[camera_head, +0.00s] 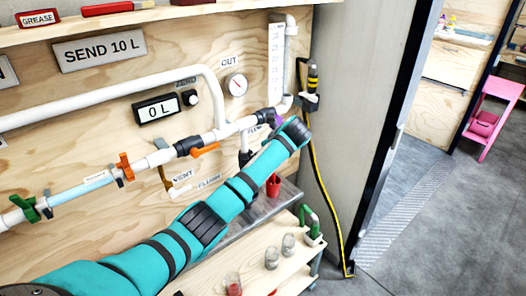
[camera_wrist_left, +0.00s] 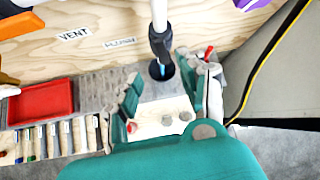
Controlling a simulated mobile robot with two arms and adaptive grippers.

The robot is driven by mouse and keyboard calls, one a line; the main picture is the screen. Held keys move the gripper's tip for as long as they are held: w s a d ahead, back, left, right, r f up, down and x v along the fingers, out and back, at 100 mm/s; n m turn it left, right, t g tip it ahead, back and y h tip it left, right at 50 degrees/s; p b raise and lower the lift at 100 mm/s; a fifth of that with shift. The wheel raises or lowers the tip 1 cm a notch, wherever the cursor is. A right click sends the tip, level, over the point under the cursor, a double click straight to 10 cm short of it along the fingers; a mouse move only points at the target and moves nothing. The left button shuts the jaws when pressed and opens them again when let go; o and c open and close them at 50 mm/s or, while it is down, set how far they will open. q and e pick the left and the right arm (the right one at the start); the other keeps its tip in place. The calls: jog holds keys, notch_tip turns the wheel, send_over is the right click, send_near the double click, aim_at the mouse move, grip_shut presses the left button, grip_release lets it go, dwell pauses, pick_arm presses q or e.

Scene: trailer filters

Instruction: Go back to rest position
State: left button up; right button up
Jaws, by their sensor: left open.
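My left arm (camera_head: 205,222) reaches from the lower left up to the pipework on the wooden wall in the head view. Its gripper fingers cannot be made out there. In the left wrist view the left gripper (camera_wrist_left: 160,76) has its two teal fingers spread apart with nothing between them. A pipe outlet (camera_wrist_left: 159,42) with a dark fitting hangs just beyond the fingertips. I cannot tell whether they touch it. My right gripper is in neither view.
The wall carries a white pipe (camera_head: 130,93), an orange-handled valve (camera_head: 205,150), a gauge (camera_head: 236,85) and a display reading 0 L (camera_head: 156,109). A low wooden bench (camera_head: 255,249) holds several small jars. A yellow-black hose (camera_head: 325,195) hangs right of it. Grey floor (camera_head: 440,230) is clear at right.

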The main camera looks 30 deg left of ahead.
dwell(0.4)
pick_arm(q)
jog(key=s+d+f+n+g+h, duration=0.15)
jog(key=s+f, duration=0.45)
jog(key=f, duration=0.7)
jog(key=s+d+f+n+h, duration=0.1)
jog(key=s+d+f+n, duration=0.15)
jog(key=s+f, duration=0.7)
jog(key=s+d+f+n+h, duration=0.2)
jog(key=s+f+n, duration=0.1)
jog(key=f, duration=1.4)
jog(key=s+d+f+n+g+h, duration=0.1)
jog(key=s+d+f+n, duration=0.15)
jog(key=s+f, duration=0.65)
jog(key=s+d+f+n+g+h, duration=0.1)
jog(key=s+f+n, duration=0.3)
jog(key=s, duration=0.9)
jog(key=s+d+f+n, duration=0.1)
jog(key=s+f+n, duration=0.1)
jog(key=s, duration=0.9)
jog(key=s+d+f+n+h, duration=0.1)
jog(key=s+f+n, duration=0.2)
jog(key=s, duration=0.8)
jog(key=shift+d+f+n, duration=0.15)
jog(key=shift+f+n, duration=0.2)
jog(key=shift+f, duration=0.2)
jog(key=shift+s, duration=0.1)
